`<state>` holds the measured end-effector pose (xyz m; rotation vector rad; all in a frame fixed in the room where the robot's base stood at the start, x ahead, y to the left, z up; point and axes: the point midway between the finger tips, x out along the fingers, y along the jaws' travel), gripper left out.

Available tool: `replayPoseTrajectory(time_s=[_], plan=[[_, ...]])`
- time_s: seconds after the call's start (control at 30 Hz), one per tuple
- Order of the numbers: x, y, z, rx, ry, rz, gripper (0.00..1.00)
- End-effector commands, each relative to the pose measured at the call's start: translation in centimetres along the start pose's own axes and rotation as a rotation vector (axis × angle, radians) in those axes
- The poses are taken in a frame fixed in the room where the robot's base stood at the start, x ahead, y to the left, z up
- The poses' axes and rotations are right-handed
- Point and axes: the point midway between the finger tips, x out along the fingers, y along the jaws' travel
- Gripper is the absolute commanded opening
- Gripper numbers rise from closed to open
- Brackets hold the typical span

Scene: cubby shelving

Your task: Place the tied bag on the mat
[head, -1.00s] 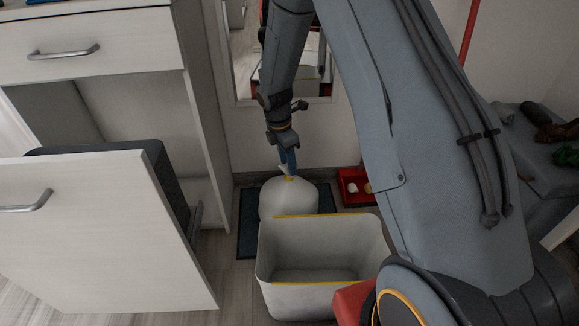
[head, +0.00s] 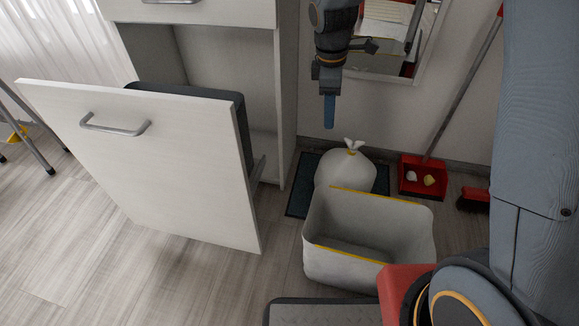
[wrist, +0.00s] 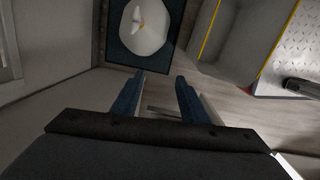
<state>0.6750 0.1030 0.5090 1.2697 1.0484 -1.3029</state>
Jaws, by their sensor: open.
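The tied bag (head: 343,172) is white and round with a yellow tie and a knotted top. It sits upright on the dark mat (head: 297,200), behind the bin in the head view. The wrist view shows the bag (wrist: 146,38) from above, resting within the mat (wrist: 122,62). My gripper (head: 329,125) is above and a little left of the bag's knot, apart from it. In the wrist view my gripper (wrist: 160,84) has its two blue fingers spread with nothing between them.
An open grey-white bin (head: 330,262) with a yellow rim stands directly in front of the bag. A pulled-out cabinet front (head: 150,160) with a dark container is at left. A red dustpan (head: 420,190) and a brush (head: 472,200) lie at right. Wooden floor at lower left is clear.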

Motion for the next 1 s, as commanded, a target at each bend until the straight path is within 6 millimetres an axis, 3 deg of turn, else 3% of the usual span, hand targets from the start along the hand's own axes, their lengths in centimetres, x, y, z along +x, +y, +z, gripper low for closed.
replayPoseTrajectory(time_s=[0.03, 0.1, 0.3, 0.5, 0.6, 0.8, 1.0], plan=[[-2.0, -2.1, -1.5, 0.057, 0.018, 0.005, 0.4], [-4.1, -5.1, -2.9, 0.151, 0.04, 0.001, 0.4], [-9.0, -14.3, -5.7, 0.42, 0.098, -0.032, 0.4], [-12.0, -23.4, -6.4, 0.674, 0.142, -0.092, 0.4], [-12.7, -26.9, -6.2, 0.774, 0.154, -0.122, 0.4], [-13.1, -30.4, -5.7, 0.884, 0.162, -0.158, 0.4], [-13.1, -30.8, -5.6, 0.9, 0.16, -0.164, 0.4]])
